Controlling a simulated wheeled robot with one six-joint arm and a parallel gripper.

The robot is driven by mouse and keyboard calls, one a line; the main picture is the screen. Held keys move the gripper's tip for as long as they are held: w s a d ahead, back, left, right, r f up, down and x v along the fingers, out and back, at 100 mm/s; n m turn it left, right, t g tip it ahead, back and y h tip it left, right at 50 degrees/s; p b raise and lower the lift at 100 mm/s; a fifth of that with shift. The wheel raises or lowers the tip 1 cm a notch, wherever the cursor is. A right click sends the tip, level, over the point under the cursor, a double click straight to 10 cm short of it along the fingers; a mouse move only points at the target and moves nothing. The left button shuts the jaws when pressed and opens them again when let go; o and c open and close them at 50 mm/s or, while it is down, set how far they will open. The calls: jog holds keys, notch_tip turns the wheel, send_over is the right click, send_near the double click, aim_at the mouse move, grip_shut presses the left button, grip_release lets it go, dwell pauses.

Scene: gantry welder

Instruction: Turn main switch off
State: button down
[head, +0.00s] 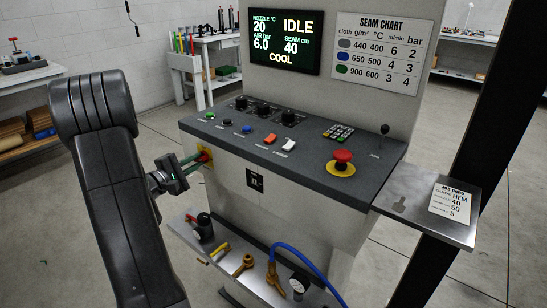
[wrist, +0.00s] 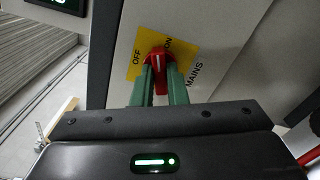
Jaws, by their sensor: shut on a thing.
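The main switch is a red knob (wrist: 157,52) on a yellow plate (wrist: 192,66) marked OFF, ON and MAINS. In the head view the red knob (head: 205,156) sits on the left side of the console, partly hidden by my gripper. My gripper (head: 200,159) reaches it from the left. In the wrist view its green fingers (wrist: 159,84) are shut on the knob, one on each side. The knob's white line runs nearly upright in the picture, between the OFF and ON labels; its exact setting is hard to tell.
The console top (head: 230,133) carries knobs, buttons, a keypad and a red emergency stop (head: 343,157). The lit display (head: 286,40) reads IDLE and COOL. Below, a shelf (head: 215,262) holds brass valves and a blue hose (head: 300,255). Open floor lies left of the console.

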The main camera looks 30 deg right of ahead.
jog(key=n+p, duration=0.3)
jog(key=n, duration=0.2)
dwell(0.3)
jog(key=c, duration=1.6)
grip_release()
jog(key=shift+c, duration=0.2)
